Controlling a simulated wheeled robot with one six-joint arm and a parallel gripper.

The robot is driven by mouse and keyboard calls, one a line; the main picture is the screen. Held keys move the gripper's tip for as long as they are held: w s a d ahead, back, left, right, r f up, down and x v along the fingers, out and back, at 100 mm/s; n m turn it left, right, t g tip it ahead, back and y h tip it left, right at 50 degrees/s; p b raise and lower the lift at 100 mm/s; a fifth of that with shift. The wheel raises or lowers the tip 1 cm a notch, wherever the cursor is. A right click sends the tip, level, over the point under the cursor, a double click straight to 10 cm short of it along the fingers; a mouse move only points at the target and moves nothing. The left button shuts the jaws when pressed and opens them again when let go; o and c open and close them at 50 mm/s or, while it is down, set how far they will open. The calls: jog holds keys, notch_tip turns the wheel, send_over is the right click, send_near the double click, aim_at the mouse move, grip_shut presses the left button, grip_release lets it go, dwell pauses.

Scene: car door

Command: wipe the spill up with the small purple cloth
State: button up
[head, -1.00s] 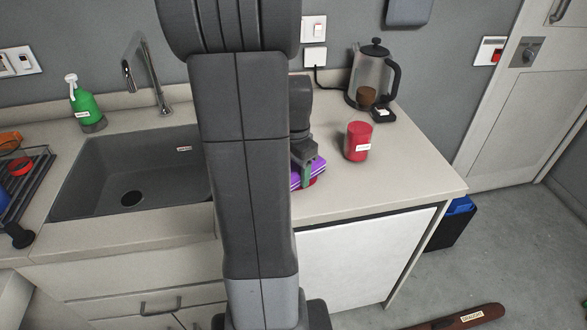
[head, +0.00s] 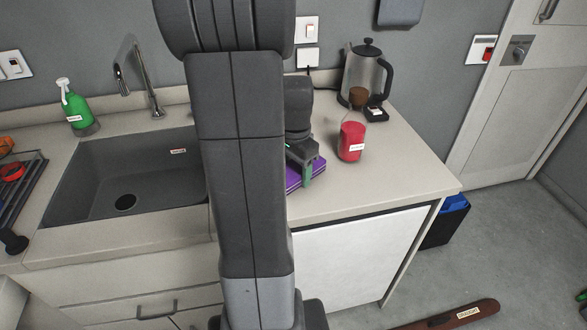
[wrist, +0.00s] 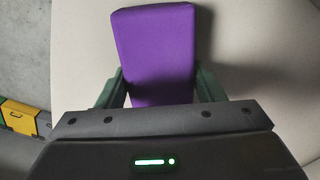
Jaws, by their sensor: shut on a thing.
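The small purple cloth (head: 307,179) is a thick folded pad on the countertop, partly hidden behind my arm in the head view. My gripper (head: 304,166) is low over the counter and shut on the cloth. In the wrist view the cloth (wrist: 155,45) sits between the two dark green fingers and sticks out beyond them, close above or on the pale counter; I cannot tell whether it touches. No spill shows in either current view; the counter under the cloth and behind my arm is hidden.
A jar with red contents (head: 350,143) stands close to the right of the cloth. A kettle (head: 366,75) is behind it. The sink (head: 120,175) and green spray bottle (head: 76,108) are at left. The counter's front right is clear.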

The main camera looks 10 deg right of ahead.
jog(key=shift+a, duration=1)
jog(key=shift+d, duration=1)
dwell(0.6)
jog(key=shift+a, duration=1)
jog(key=shift+r+p, duration=0.1)
jog(key=shift+p, duration=0.2)
notch_tip(320, 180, up, 7)
jog(key=p, duration=0.6)
dwell(0.6)
